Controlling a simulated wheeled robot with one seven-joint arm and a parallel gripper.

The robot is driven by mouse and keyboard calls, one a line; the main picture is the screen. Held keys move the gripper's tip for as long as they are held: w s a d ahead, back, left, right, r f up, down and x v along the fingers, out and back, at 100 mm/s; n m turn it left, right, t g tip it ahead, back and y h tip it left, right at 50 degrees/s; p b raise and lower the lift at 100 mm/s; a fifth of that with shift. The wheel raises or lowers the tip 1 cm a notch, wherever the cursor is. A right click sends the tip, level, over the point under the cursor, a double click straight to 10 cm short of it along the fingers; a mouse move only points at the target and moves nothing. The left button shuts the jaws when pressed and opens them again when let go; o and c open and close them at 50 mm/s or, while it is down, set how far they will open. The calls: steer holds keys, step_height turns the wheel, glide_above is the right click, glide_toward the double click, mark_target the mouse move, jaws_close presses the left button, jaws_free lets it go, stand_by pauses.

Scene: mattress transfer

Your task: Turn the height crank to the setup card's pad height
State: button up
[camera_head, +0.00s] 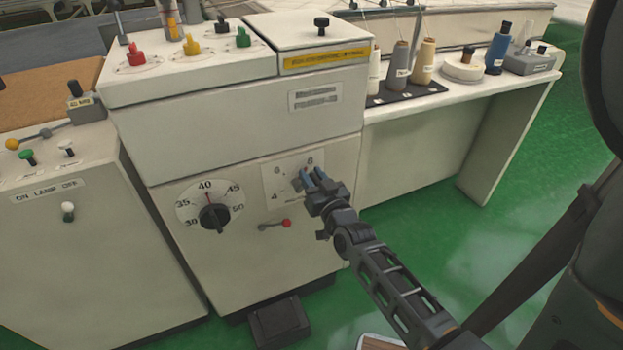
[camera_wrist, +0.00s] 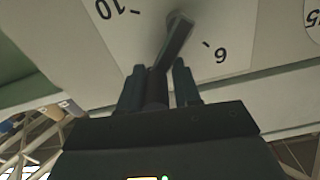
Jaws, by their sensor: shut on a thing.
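The height crank (camera_wrist: 177,42) is a dark lever on a pale dial plate (camera_head: 272,184) on the machine's front. My gripper (camera_head: 309,177) is shut on the crank's outer end and covers most of it in the head view. In the wrist view my gripper (camera_wrist: 158,78) has its fingers on either side of the handle. There the dial is upside down, and the lever points between the 10 and the 6, with the mark behind it hidden. No setup card with a readable pad height can be made out.
A black knob (camera_head: 214,217) on a 30-to-50 dial sits left of the crank. A small red-tipped lever (camera_head: 286,223) is just below. Thread cones (camera_head: 424,62) stand on the right-hand shelf. A black pedal (camera_head: 280,322) is on the floor. Green floor (camera_head: 420,225) is open at right.

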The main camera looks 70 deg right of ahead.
steer(key=shift+s+d+f, duration=0.1)
steer(key=shift+s+f, duration=0.1)
steer(key=o, duration=0.7)
steer(key=shift+o, duration=0.9)
steer(key=shift+w, duration=0.1)
steer(key=v, duration=0.8)
